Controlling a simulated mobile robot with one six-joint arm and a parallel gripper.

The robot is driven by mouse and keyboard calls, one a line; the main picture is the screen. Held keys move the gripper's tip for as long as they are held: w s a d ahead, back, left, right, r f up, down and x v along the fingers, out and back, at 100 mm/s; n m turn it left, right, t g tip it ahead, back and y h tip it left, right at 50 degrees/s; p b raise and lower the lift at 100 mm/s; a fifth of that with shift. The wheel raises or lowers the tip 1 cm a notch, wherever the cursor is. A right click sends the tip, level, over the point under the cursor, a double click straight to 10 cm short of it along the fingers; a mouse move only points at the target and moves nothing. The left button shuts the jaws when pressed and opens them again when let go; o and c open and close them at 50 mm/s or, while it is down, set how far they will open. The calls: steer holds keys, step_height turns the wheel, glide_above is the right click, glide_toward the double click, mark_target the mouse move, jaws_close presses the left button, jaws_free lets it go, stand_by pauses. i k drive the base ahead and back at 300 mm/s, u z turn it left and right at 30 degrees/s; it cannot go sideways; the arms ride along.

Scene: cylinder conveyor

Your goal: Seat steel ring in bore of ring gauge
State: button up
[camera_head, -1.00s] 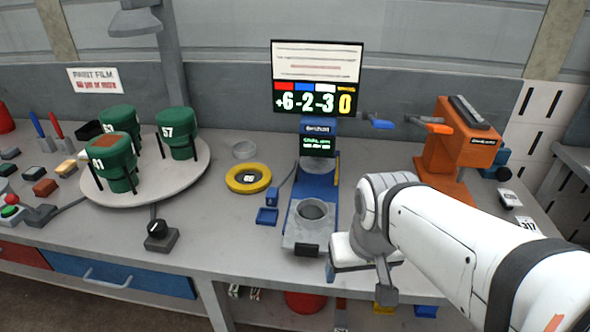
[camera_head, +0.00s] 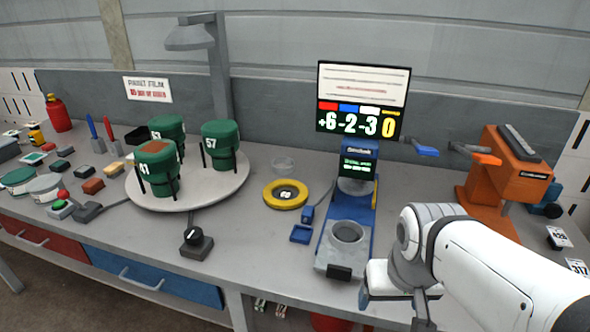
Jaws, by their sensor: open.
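The yellow ring lies flat, with a dark labelled middle. A blue stand (camera_head: 361,203) with a small screen has a grey front block with a round bore (camera_head: 347,232); I cannot tell for certain whether it or the yellow ring is the ring gauge. My gripper (camera_head: 424,316) is low at the front, right of the bore block and apart from both rings. It is open, and its tips are partly cut off by the frame's bottom edge.
A round turntable (camera_head: 188,201) with green numbered cylinders stands left of the rings. A black knob box (camera_head: 195,242) sits in front of it. An orange machine (camera_head: 508,172) stands at the right. A score screen (camera_head: 362,101) rises behind the blue stand.

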mark_target(286, 194)
steer(key=z, duration=1.7)
steer(key=k, duration=0.65)
steer(key=u, duration=0.7)
steer(key=i, duration=1)
steer(key=u, duration=0.05)
